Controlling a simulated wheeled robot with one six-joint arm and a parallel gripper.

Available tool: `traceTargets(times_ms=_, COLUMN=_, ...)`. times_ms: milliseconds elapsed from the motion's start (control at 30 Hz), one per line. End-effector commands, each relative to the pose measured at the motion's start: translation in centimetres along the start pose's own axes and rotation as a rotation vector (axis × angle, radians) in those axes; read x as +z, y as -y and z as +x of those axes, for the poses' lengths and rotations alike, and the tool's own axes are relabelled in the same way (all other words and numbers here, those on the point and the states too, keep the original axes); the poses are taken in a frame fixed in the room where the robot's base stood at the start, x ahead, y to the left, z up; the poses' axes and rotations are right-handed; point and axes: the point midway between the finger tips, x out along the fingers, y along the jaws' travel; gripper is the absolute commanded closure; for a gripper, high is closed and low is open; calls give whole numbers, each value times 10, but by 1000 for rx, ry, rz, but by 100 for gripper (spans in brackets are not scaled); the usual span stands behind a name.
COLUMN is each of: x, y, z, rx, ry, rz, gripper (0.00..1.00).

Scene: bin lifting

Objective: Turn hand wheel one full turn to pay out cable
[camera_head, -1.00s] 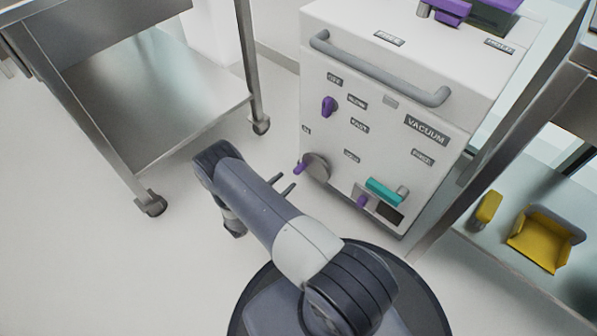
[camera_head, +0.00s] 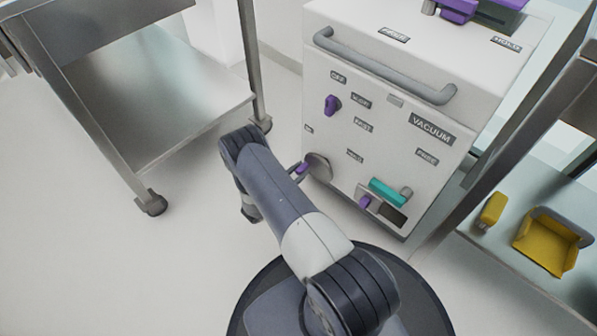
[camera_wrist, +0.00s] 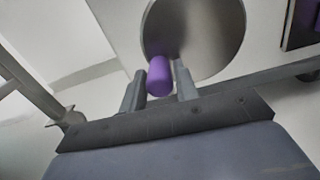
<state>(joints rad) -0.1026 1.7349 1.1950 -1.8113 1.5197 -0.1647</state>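The hand wheel is a grey metal disc (camera_head: 321,170) low on the front of a white cabinet, with a purple handle (camera_head: 303,168) sticking out at its left. In the wrist view the disc (camera_wrist: 205,30) fills the upper middle, and the handle (camera_wrist: 159,76) points towards me at its lower left. My gripper (camera_wrist: 160,88) is open, with one finger on each side of the handle. A small gap shows on the left; I cannot tell whether the right finger touches. In the head view my arm hides most of the gripper. No cable is visible.
The white cabinet (camera_head: 400,150) also has a purple knob (camera_head: 331,104), a teal handle (camera_head: 387,192) and a grey bar handle (camera_head: 380,68). A steel trolley (camera_head: 150,90) stands left. A shelf at right holds a yellow bin (camera_head: 545,242). Floor between trolley and cabinet is clear.

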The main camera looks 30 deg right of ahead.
Motion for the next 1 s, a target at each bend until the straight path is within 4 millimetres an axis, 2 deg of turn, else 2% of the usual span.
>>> traceTargets(times_ms=67, x=0, y=0, z=0, rx=0, ry=0, rz=0, gripper=78)
traceTargets(times_ms=333, x=0, y=0, z=0, rx=-1, ry=0, rz=0, gripper=100)
traceTargets(times_ms=667, x=-4, y=2, z=0, rx=-1, ry=0, rz=-47, gripper=100)
traceTargets(times_ms=1000, x=-15, y=8, z=0, rx=-1, ry=0, rz=-281, gripper=100)
